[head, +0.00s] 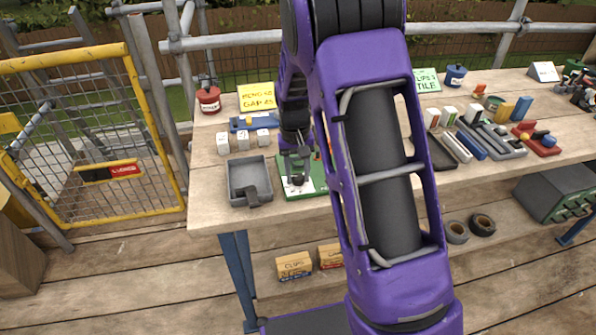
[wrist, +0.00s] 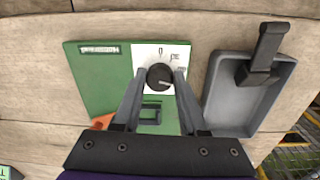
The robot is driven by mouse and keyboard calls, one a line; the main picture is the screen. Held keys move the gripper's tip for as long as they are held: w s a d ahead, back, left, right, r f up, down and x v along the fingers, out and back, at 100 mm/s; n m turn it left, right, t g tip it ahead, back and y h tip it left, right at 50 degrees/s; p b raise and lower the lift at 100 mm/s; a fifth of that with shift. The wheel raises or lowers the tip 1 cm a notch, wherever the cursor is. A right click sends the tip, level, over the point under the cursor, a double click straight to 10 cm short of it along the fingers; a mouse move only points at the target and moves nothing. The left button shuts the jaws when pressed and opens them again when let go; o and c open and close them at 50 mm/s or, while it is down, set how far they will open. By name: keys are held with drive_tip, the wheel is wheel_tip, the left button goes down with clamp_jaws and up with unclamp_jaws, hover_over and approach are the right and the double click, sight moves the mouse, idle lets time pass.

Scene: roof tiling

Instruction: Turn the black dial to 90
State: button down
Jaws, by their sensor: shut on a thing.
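The black dial (wrist: 159,76) sits on the white part of a green board (wrist: 98,85) in the wrist view. A 0 is printed above it and another marking lies to its upper right, too small to read. A light pointer mark on the dial seems to face right. My gripper (wrist: 159,79) has one finger on each side of the dial and is shut on it. In the head view the green board (head: 317,178) lies near the table's front edge. My gripper (head: 298,180) is over it there and hides most of the dial.
A grey tray (head: 234,182) with a dark block-like handle (head: 252,197) stands just left of the board; it also shows in the wrist view (wrist: 221,107). White numbered blocks (head: 243,141) and a red pot (head: 209,98) stand behind. Coloured blocks and bars crowd the table's right side.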

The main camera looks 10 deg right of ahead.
sight(294, 177)
drive_tip(key=shift+r+m+p, duration=0.1)
drive_tip(key=shift+m+p, duration=0.2)
drive_tip(key=shift+m, duration=1.3)
drive_tip(key=shift+c, duration=2.2)
unclamp_jaws()
wheel_tip(294, 177, up, 17)
drive_tip(key=p, duration=0.2)
drive_tip(key=shift+w+a+r, duration=0.15)
drive_tip(key=shift+a+r, duration=0.05)
drive_tip(key=shift+a, duration=0.15)
